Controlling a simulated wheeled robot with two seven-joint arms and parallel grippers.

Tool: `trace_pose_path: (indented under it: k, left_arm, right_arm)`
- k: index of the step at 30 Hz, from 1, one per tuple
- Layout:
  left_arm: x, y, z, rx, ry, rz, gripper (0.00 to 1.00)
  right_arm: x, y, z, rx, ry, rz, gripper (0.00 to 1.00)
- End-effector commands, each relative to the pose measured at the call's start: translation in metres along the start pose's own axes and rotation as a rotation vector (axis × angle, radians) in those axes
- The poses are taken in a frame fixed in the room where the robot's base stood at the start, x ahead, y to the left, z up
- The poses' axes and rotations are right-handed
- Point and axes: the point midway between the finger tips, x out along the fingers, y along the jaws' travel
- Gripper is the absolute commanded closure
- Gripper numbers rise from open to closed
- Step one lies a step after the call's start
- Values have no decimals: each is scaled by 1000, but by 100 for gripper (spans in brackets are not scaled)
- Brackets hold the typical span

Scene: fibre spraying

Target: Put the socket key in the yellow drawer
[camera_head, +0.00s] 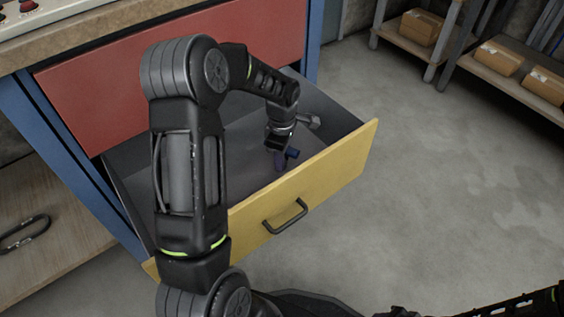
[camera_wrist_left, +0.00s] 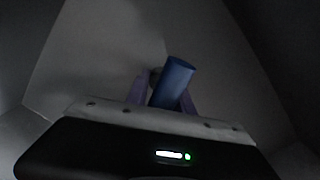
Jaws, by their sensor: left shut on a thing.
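The yellow drawer (camera_head: 340,165) is pulled open below a red drawer front, with its black handle (camera_head: 285,217) on the front. My left arm reaches over it, and my left gripper (camera_head: 282,160) points down inside the drawer, behind the yellow front. In the left wrist view the blue end of the socket key (camera_wrist_left: 173,82) stands between the purplish fingers (camera_wrist_left: 162,95). The rest of the key is hidden, and I cannot tell whether it touches the drawer floor. My right gripper is out of view.
The red drawer front (camera_head: 110,95) is closed above, under a worktop (camera_head: 60,48). The grey drawer interior around the gripper looks empty. A low shelf with cardboard boxes (camera_head: 497,59) stands at the back right. The floor (camera_head: 440,190) right of the drawer is clear.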

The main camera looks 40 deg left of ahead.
Motion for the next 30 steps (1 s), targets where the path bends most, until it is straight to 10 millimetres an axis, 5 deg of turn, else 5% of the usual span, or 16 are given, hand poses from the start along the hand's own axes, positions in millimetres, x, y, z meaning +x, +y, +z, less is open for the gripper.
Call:
trace_pose_path:
  k: [14, 15, 22, 30]
  left_arm:
    - [11, 1, 0, 0, 0, 2, 100]
    - [10, 0, 0, 0, -1, 2, 68]
    - [9, 0, 0, 0, -1, 1, 50]
    - [8, 0, 0, -1, -1, 2, 50]
  right_arm:
    - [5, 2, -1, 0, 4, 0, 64]
    - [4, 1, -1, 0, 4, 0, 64]
    - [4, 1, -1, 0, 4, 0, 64]
    - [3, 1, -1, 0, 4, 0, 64]
